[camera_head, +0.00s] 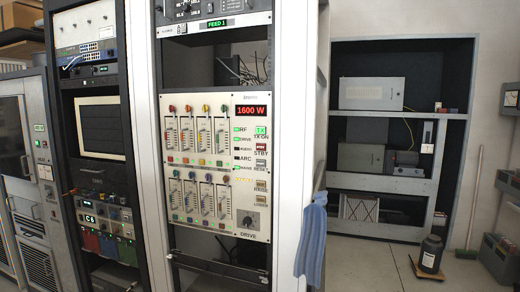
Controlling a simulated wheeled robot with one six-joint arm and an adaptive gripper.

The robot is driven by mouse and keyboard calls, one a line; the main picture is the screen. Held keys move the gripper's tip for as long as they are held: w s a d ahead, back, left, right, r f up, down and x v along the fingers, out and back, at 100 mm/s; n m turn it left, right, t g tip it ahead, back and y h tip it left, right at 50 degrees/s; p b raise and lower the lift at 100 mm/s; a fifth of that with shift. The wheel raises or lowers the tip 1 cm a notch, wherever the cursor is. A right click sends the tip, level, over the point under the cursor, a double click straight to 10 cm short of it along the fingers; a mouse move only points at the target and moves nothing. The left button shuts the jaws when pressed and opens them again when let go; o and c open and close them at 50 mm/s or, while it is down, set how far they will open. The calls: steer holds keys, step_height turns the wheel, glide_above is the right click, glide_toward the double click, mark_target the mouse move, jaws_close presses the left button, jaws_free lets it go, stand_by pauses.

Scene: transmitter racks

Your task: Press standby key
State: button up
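The transmitter panel (216,165) is white and set upright in the middle rack. The standby key (261,147) is a small dark reddish key above the STBY label, on the right side of the panel below the red 1600 W display (251,111). The TX ON key (261,131) just above it is lit green. Another small key (261,162) sits just below the STBY label. Nothing covers the standby key. My gripper is not in view.
Slider rows fill the panel's left part, and a DRIVE knob (248,220) sits at its lower right. A blue cloth (311,240) hangs at the rack's right edge. A dark jug (431,254) stands on the floor at right. Floor between the rack and shelves is clear.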

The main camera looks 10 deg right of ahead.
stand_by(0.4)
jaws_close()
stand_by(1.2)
